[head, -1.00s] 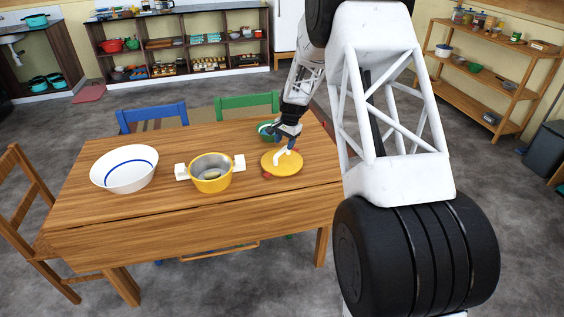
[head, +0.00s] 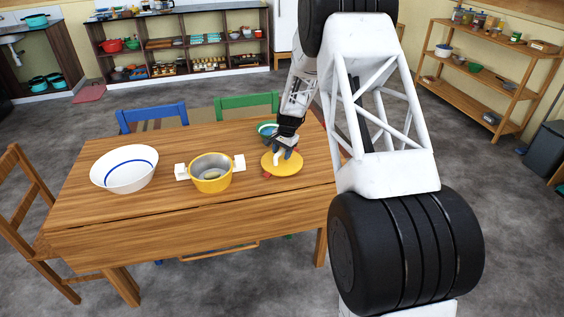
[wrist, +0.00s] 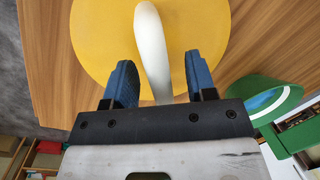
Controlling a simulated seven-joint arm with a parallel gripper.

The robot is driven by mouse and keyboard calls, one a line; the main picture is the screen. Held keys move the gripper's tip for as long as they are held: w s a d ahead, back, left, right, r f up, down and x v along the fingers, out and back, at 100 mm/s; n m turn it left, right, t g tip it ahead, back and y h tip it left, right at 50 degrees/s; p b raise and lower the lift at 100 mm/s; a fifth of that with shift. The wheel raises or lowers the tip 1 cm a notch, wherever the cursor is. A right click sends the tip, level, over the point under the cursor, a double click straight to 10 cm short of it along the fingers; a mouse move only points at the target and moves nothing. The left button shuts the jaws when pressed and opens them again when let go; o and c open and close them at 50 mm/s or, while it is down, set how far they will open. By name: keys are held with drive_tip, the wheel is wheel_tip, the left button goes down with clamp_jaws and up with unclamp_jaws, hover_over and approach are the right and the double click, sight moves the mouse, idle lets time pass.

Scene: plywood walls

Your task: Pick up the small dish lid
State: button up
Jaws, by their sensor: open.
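The small dish lid (head: 284,168) is a yellow disc with a white curved handle, lying on the wooden table right of the yellow pot (head: 211,180). In the wrist view the lid (wrist: 95,35) fills the upper middle, and its white handle (wrist: 151,50) runs between my two blue fingertips. My gripper (wrist: 160,80) is open, with a gap on each side of the handle. In the head view my gripper (head: 285,147) is just over the lid and hides part of the handle.
A white bowl with a blue stripe (head: 124,172) stands at the table's left. A green bowl (head: 266,129) sits close behind my gripper. Chairs stand behind and left of the table (head: 130,222).

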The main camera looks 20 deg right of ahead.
clamp_jaws()
idle(0.4)
drive_tip(key=shift+r, duration=0.1)
drive_tip(key=shift+r, duration=0.7)
wheel_tip(320, 180, up, 2)
drive_tip(key=s+a+r, duration=0.1)
drive_tip(key=s, duration=1.5)
drive_tip(key=shift+r, duration=0.25)
drive_tip(key=shift+a, duration=0.1)
drive_tip(key=shift+w, duration=0.1)
